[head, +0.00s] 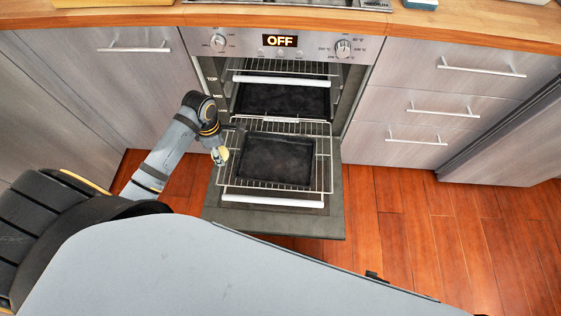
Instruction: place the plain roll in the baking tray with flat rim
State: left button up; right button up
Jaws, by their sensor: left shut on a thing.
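A dark rectangular baking tray (276,160) lies on the pulled-out wire rack above the lowered oven door. Its rim looks thin and flat. A small pale yellow thing, which looks like the plain roll (221,157), is at the tip of my left gripper (219,152). My left gripper is shut on it, at the left edge of the rack and left of the tray. The gripper's fingers are small and partly hidden. My right gripper is not in view.
The oven door (334,212) hangs open under the wire rack (322,146). Another dark tray or shelf (285,100) sits inside the oven. Drawers (420,110) stand to the right. The wooden floor on the right is clear.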

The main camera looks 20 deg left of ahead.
pick_arm(q)
jog(key=shift+w+a+f+n+b, duration=0.1)
jog(key=shift+a+f+n+b, duration=0.15)
jog(key=shift+f+n, duration=0.35)
jog(key=shift+r, duration=0.1)
jog(key=shift+w+d+f+b, duration=0.25)
jog(key=shift+b, duration=0.05)
jog(key=w+d+f+b, duration=0.2)
jog(key=w+d, duration=0.1)
jog(key=b, duration=0.4)
send_over(261, 157)
jog(key=f, duration=0.6)
jog(key=shift+s+a+f, duration=0.2)
jog(key=shift+s+f, duration=0.05)
jog(key=shift+s, duration=0.1)
jog(key=shift+w+d+f, duration=0.1)
jog(key=shift+f, duration=0.1)
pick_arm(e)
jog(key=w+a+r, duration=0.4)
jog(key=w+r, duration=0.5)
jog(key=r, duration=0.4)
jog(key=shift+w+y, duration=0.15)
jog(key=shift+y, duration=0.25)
